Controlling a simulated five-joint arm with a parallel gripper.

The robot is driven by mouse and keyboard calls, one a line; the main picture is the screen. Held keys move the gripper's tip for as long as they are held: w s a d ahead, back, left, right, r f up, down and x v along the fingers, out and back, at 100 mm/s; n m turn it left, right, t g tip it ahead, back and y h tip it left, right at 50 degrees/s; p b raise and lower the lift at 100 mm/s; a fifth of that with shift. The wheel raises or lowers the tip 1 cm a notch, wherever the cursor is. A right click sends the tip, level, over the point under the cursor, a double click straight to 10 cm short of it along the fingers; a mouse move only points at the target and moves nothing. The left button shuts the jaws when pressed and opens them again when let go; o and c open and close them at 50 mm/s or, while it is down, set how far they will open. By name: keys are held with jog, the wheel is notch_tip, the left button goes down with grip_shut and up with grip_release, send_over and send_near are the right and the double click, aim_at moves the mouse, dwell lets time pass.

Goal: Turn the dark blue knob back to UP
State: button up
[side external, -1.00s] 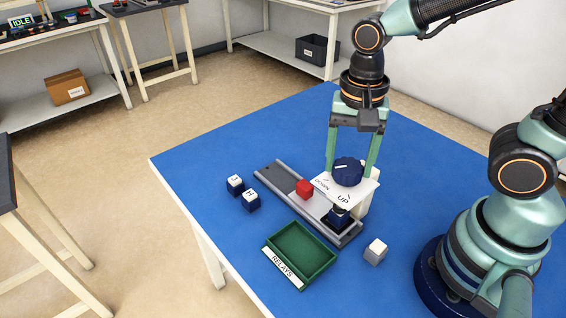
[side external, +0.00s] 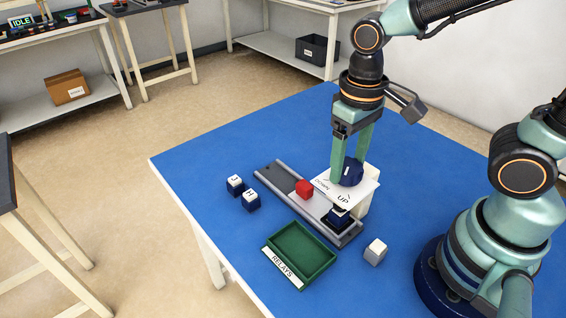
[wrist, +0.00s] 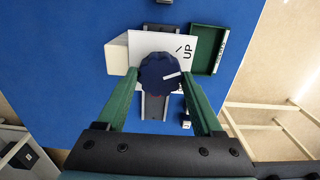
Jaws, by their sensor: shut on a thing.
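The dark blue knob (side external: 348,172) sits on a white plate (side external: 369,187) with the labels UP and DOWN. In the wrist view the knob (wrist: 155,71) has a white pointer line aimed right and slightly up, below the UP mark, so it is not lined up with UP. My gripper (side external: 350,163) is shut on the knob from above, with one finger on each side, as the wrist view also shows (wrist: 160,76).
A green RELAYS tray (side external: 318,265), two lettered cubes (side external: 243,193) and a grey cube (side external: 375,253) stand nearby. The blue table's left side is clear.

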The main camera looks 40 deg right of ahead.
aim_at(348, 166)
jog(key=n, duration=0.4)
jog(key=shift+n, duration=0.4)
dwell(0.4)
jog(key=o, duration=1.4)
jog(key=shift+c, duration=0.2)
notch_tip(348, 166, up, 12)
jog(key=w+d+f+m+t, duration=0.3)
jog(key=d+m+t, duration=0.1)
jog(key=d, duration=0.3)
jog(key=shift+w+d+m+t, duration=0.25)
jog(key=shift+m+t, duration=0.15)
jog(key=shift+t, duration=0.4)
